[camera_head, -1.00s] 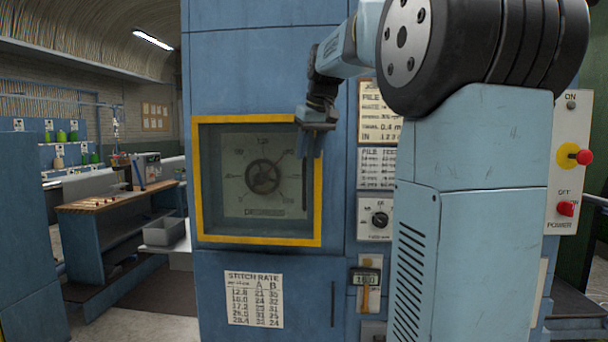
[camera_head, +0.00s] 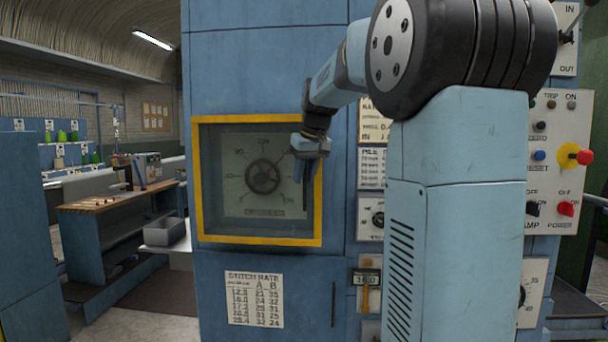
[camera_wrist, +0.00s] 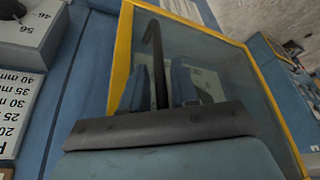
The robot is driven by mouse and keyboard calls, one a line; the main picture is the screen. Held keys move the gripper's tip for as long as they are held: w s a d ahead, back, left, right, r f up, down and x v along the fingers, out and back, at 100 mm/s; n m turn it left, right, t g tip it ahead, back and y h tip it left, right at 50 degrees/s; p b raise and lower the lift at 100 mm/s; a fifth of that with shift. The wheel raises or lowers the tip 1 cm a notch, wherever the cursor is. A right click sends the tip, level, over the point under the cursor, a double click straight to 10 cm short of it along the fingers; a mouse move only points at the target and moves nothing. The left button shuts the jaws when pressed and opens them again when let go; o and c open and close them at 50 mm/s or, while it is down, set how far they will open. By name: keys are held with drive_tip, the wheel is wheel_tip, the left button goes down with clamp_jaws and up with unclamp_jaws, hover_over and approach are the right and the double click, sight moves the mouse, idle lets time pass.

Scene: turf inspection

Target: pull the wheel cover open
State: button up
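The wheel cover (camera_head: 220,238) is a glass pane in a yellow frame on the blue machine front; it appears closed. It also shows in the wrist view (camera_wrist: 123,50). Behind the glass is a dark handwheel (camera_head: 263,177) on a pale dial. A dark upright bar handle (camera_head: 304,198) is on the cover's right side. My gripper (camera_head: 307,170) is at the handle's upper part. In the wrist view, its two blue fingers (camera_wrist: 161,80) stand apart with the dark handle (camera_wrist: 153,40) between them. Gaps seem to show on both sides; contact is unclear.
Right of the cover are label plates and a knob, partly hidden by my arm. A control panel (camera_head: 558,160) with a red button is farther right. A stitch rate chart (camera_head: 254,299) is below. A workbench (camera_head: 110,203) stands at left, with floor before it.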

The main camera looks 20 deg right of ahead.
clamp_jaws()
drive_tip(key=shift+s, duration=0.1)
idle(0.3)
